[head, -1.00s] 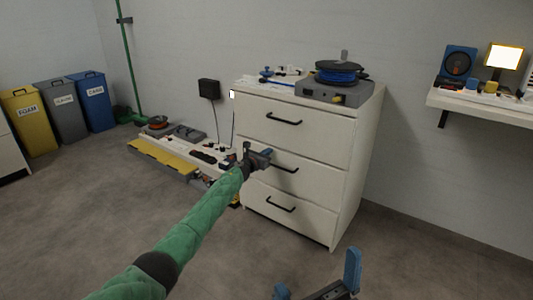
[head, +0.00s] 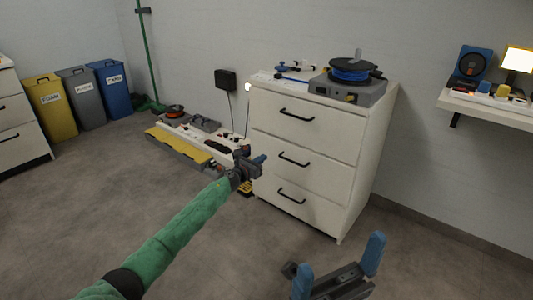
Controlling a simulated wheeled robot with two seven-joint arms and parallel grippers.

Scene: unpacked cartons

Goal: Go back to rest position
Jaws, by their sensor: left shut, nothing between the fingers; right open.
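My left gripper (head: 258,162) is at the end of my green-sleeved arm, reaching forward from the lower left. It is shut and holds nothing, and in the picture it lies in front of the left edge of the white drawer cabinet (head: 330,136). I cannot tell whether it touches the cabinet. My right gripper (head: 338,266) is at the bottom, right of centre, low over the floor. Its two blue fingers are spread apart with nothing between them. All three drawers of the cabinet look closed.
A grey device with a blue cable spool (head: 350,76) sits on the cabinet. A low bench with tools (head: 196,142) stands left of it. Yellow, grey and blue bins (head: 50,106) line the back wall. A wall shelf (head: 486,108) is at right. The floor (head: 90,215) at left is clear.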

